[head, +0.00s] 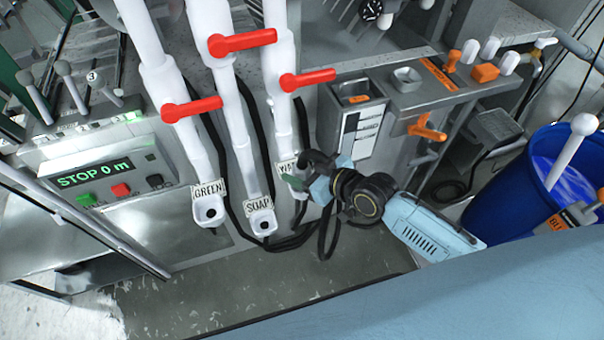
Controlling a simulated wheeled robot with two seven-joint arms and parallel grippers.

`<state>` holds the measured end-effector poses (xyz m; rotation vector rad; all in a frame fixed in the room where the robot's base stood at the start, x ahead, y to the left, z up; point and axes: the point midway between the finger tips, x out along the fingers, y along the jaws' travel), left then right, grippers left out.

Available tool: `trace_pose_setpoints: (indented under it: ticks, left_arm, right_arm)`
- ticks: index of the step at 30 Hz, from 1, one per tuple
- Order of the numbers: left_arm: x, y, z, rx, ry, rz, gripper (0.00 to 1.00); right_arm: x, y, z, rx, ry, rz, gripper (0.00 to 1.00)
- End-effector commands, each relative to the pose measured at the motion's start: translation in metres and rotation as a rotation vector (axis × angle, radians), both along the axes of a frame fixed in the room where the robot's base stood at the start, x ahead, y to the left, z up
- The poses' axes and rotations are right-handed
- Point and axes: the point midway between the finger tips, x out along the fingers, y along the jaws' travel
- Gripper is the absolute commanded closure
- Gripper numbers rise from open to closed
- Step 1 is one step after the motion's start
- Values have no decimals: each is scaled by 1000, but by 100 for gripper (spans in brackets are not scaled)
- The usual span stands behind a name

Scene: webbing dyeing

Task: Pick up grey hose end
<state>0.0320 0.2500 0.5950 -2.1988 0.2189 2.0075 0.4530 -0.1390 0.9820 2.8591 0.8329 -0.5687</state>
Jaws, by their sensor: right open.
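My right gripper (306,175) reaches in from the right on its light-blue and black arm. It is open, beside the lower end of the rightmost white pipe, and partly covers that pipe's label (286,167), which begins with W. Two other white pipe ends show to its left, labelled GREEN (208,212) and SOAP (262,226). Dark hoses (327,235) hang down behind and beside the gripper. I cannot pick out a grey hose end for certain; the gripper hides part of this area. My left gripper is out of view.
Red valve handles (241,42) stick out from the pipes. A control panel reading STOP 0 m (95,172) stands at left. A steel shelf with orange levers (428,128) and a blue barrel (520,175) stand at right. A light-blue surface (440,300) fills the lower right.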

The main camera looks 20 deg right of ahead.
Motion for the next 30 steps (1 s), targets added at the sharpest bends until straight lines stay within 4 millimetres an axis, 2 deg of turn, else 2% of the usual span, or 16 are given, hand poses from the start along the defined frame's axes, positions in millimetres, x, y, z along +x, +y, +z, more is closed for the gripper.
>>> trace_pose_setpoints:
  ticks: [4, 13, 25, 27, 30]
  left_arm:
    - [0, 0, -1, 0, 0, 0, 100]
    - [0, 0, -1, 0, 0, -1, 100]
    - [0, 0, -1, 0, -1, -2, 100]
    - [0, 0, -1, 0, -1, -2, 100]
    - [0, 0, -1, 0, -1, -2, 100]
  right_arm:
    - [14, 8, -7, 1, 1, -2, 38]
    - [17, 10, -8, 0, 0, 0, 38]
    - [17, 10, -8, 0, 0, -1, 91]
    - [17, 10, -7, 1, -2, -1, 97]
    - [17, 10, -7, 1, -2, -1, 97]
